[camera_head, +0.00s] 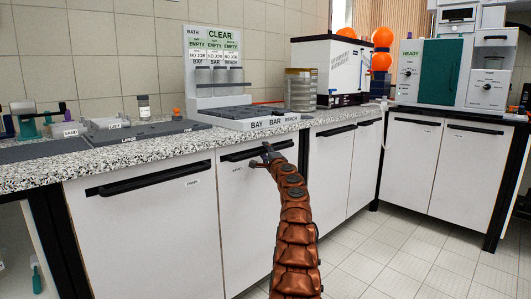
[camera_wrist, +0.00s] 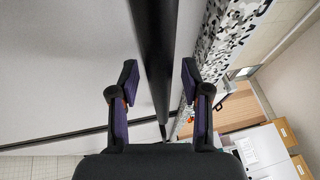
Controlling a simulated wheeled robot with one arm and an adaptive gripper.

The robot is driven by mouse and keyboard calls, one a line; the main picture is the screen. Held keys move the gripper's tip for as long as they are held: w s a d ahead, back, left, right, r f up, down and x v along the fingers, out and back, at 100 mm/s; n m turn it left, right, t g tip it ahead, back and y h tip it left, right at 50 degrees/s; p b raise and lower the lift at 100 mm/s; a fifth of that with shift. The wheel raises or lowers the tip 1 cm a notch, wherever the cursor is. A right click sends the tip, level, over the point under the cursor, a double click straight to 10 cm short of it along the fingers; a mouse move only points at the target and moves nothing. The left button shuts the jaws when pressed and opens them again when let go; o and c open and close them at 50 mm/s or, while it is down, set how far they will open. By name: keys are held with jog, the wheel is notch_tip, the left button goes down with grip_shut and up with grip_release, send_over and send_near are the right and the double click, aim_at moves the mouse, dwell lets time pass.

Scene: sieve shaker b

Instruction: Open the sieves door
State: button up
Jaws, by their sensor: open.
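My gripper (camera_head: 266,158) is at the second white cabinet door (camera_head: 232,215) under the counter, by that door's black bar handle (camera_head: 242,155). A small label on this door is too small to read, so I cannot tell if it says sieves. In the wrist view, my gripper (camera_wrist: 159,80) is open. Its two purple and black fingers stand on either side of the black bar handle (camera_wrist: 155,40), with a visible gap on each side. The door looks shut.
The first cabinet door (camera_head: 140,235) on the left has its own handle and label. The speckled counter (camera_head: 40,175) above carries a grey bay rack (camera_head: 215,75) and other lab gear. More cabinets (camera_head: 410,160) stand right. The tiled floor (camera_head: 375,260) is clear.

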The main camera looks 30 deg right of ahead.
jog(key=shift+c, duration=0.3)
grip_shut()
dwell(0.5)
